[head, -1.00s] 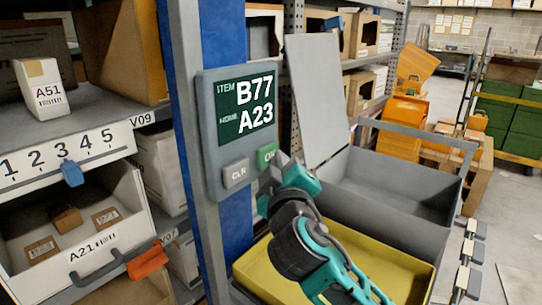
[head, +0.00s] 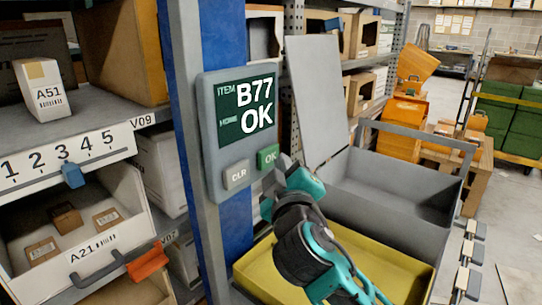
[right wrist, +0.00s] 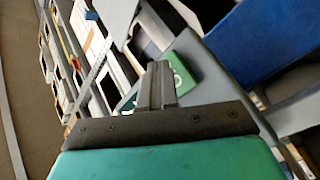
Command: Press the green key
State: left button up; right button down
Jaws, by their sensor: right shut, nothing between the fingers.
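The green key (head: 268,157), marked OK, is on the lower right of a grey panel (head: 208,128) on a post. It is beside a grey CLR key (head: 236,174). The panel's dark green screen (head: 245,108) reads ITEM B77 and, below that, OK. My right gripper (head: 285,161) is shut and empty, just right of the green key in the head view. A small gap seems to show between them. In the right wrist view the shut fingers (right wrist: 158,82) partly hide the green key (right wrist: 184,77). My left gripper is not in view.
A yellow tray (head: 395,262) and a grey bin (head: 395,195) lie below and behind my right arm. A rack on the left holds an open bin labelled A21 (head: 125,236) and an A51 box (head: 40,90).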

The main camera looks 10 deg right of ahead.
jog(key=shift+s+d, duration=0.2)
jog(key=shift+s, duration=0.05)
jog(key=s+d+p, duration=0.1)
jog(key=s+d, duration=0.2)
jog(key=shift+s+d, duration=0.25)
jog(key=shift+d, duration=0.05)
dwell(0.3)
dwell(0.6)
